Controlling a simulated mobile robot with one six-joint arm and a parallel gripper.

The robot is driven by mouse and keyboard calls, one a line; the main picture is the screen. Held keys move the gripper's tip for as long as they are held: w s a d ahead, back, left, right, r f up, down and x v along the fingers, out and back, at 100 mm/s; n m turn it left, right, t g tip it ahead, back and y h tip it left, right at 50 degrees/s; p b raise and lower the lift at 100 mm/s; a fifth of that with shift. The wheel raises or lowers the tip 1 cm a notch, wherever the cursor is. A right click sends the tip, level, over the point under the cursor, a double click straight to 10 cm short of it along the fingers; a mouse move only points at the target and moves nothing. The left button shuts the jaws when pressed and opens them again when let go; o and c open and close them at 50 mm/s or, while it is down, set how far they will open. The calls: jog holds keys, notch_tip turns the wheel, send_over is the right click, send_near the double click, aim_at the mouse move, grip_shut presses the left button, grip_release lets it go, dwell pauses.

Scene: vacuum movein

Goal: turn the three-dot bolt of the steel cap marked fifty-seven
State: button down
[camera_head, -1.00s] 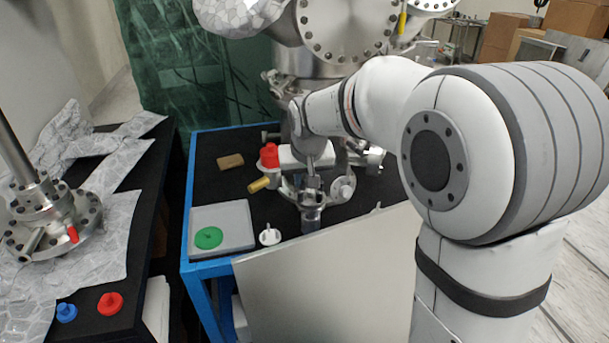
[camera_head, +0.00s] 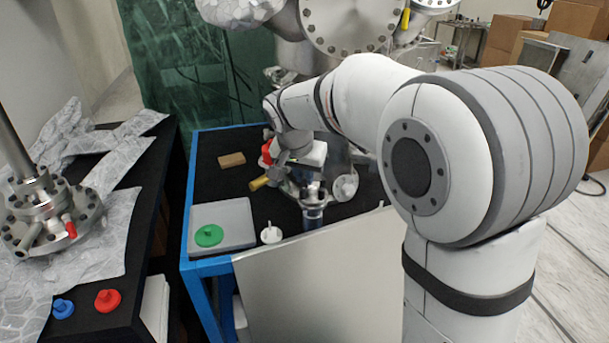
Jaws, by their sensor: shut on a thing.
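A steel assembly stands on the black top of a blue-framed table. Its upright steel piece (camera_head: 313,195) is at the front, with a round steel disc (camera_head: 345,187) at its right. The number fifty-seven and the dots are too small to read, so I cannot tell which part is the cap or its three-dot bolt. My gripper (camera_head: 288,168) points down at the left part of the assembly, beside a brass cylinder (camera_head: 260,184). It is shut on a small part, mostly hidden by the jaws and wrist. A red knob (camera_head: 266,150) is just behind.
A grey tray (camera_head: 222,219) holds a green disc (camera_head: 208,236). A white pegged part (camera_head: 271,233) and a brown block (camera_head: 231,160) lie on the table. A pale panel (camera_head: 320,285) stands in front. Red (camera_head: 107,300) and blue (camera_head: 63,308) knobs lie at left.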

dwell(0.3)
jog(key=c, duration=1.4)
grip_release()
jog(key=shift+c, duration=0.2)
